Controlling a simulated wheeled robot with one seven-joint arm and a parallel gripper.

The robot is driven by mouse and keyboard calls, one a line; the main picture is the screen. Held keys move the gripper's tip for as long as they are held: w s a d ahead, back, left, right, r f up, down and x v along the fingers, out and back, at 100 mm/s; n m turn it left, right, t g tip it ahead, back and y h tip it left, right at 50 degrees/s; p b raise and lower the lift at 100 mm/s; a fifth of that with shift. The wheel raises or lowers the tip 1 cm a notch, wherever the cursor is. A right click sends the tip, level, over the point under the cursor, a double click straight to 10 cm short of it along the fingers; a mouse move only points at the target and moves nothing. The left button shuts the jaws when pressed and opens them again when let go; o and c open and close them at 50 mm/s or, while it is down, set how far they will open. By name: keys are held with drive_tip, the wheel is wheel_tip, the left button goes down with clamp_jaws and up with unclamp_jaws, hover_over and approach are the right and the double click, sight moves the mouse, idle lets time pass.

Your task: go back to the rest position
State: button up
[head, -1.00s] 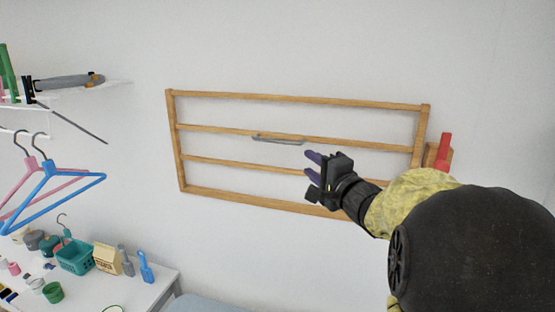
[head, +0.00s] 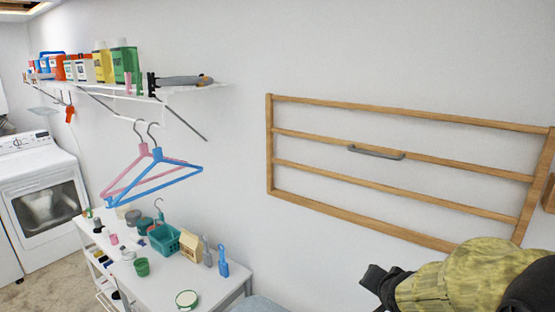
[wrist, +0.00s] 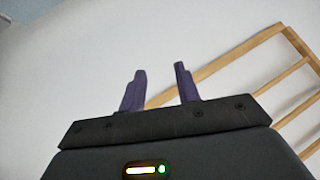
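My gripper (wrist: 160,85) shows in the wrist view with its two purple fingers apart and nothing between them. Behind the fingers are the white wall and part of the wooden rack. In the head view my arm is at the lower right, bent low in front of the wall, and the fingers are not visible there. The wooden wall rack (head: 400,112) hangs at the right, with a grey handle (head: 376,152) on one of its bars. The gripper is apart from the rack.
A white shelf (head: 190,92) with several bottles is at the upper left, and a pink hanger (head: 143,152) and a blue hanger (head: 157,183) hang below it. A white table (head: 215,285) holds a teal basket (head: 165,240) and small items. A white washer (head: 42,195) stands far left.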

drive_tip(key=s+a+f+n+g+y+b, duration=0.1)
drive_tip(key=s+a+f+n+g, duration=0.6)
drive_tip(key=s+f, duration=0.3)
drive_tip(key=s, duration=0.3)
drive_tip(key=shift+a+f+n, duration=0.3)
drive_tip(key=shift+f+n, duration=0.05)
drive_tip(key=shift+n, duration=0.05)
drive_tip(key=shift+d, duration=0.1)
